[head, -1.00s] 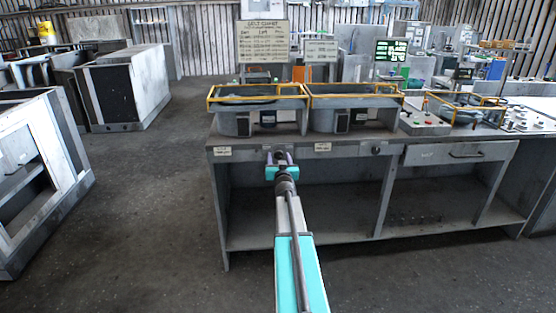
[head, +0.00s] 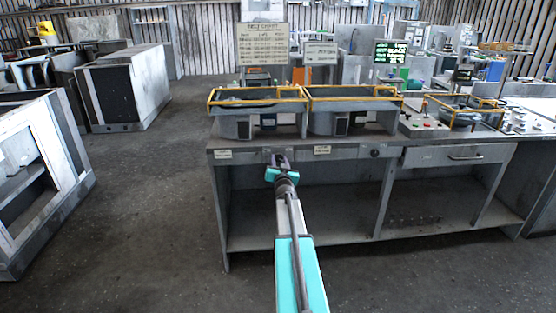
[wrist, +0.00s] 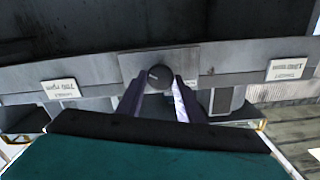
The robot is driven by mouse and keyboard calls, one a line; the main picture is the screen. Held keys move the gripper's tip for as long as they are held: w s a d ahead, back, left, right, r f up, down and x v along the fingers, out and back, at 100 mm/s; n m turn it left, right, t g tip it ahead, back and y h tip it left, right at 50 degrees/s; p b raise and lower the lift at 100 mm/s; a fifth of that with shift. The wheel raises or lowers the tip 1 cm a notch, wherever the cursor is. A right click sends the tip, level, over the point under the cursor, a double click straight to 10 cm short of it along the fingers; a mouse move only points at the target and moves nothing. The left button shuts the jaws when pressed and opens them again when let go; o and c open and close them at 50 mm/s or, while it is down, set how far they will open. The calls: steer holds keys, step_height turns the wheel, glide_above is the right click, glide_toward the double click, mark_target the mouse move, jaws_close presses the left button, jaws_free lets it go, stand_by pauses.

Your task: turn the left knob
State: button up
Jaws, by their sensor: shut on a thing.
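The left knob (wrist: 158,74) is a dark round knob on the grey bench front, centred in the wrist view with a small light mark on its face. My gripper (wrist: 159,88) has one finger on each side of it, and the jaws are shut on it. In the head view my gripper (head: 279,160) is at the bench's front rail and hides the left knob. A second dark knob (head: 375,153) sits farther right on the same rail, apart from my gripper.
The grey bench (head: 345,151) carries two yellow-railed housings (head: 257,100). Small labels (head: 322,150) are on its front, and a drawer (head: 458,154) is to the right. Open shelf space lies below. Clear floor (head: 150,200) is to the left.

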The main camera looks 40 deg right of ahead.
steer(key=m+p, duration=0.2)
steer(key=m, duration=0.1)
steer(key=m+p, duration=0.1)
steer(key=shift+w+r, duration=0.15)
steer(key=shift+r, duration=0.15)
steer(key=m+p, duration=0.2)
steer(key=m, duration=0.3)
steer(key=shift+f+m, duration=0.1)
steer(key=shift+m, duration=0.3)
steer(key=o, duration=1.1)
steer(key=shift+f, duration=0.15)
steer(key=shift+c, duration=0.2)
steer(key=shift+f, duration=0.1)
steer(key=shift+s, duration=0.2)
